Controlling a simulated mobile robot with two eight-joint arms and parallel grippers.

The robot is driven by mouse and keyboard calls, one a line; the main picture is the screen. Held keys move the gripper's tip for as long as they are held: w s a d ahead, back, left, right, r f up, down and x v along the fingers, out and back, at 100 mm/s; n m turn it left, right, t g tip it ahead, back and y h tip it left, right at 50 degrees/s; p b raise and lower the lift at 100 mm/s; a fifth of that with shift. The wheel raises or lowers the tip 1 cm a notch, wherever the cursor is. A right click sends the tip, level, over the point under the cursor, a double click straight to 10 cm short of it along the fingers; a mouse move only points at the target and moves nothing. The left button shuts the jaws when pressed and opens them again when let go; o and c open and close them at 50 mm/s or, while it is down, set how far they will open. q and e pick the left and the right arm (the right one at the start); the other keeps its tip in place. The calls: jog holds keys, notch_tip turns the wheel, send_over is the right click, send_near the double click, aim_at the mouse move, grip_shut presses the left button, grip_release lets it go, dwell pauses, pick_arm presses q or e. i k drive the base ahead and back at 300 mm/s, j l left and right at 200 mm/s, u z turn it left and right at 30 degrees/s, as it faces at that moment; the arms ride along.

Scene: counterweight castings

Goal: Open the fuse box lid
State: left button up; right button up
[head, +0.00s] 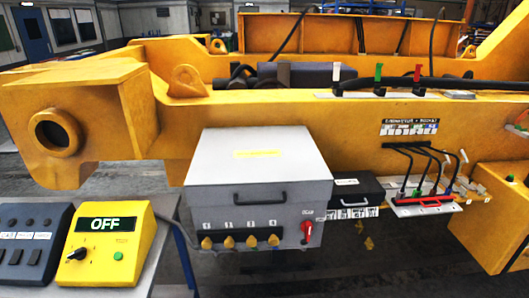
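A large grey box (330,222) is mounted on the front of the yellow machine frame in the middle of the head view. Its light grey lid (225,172) looks shut and carries a yellow label and a black handle (260,198) at the front edge. I cannot read which box is labelled as the fuse box. Neither of my grippers is in view.
A yellow control box (130,215) reading OFF and a dark switch panel (27,245) stand on a bench at the left. Black cables (405,165) and a red-handled tray (425,207) are at the right. The yellow frame (290,110) spans behind. Floor shows below the boxes.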

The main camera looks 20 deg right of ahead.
aim_at(356, 183)
jog(key=z, duration=1.35)
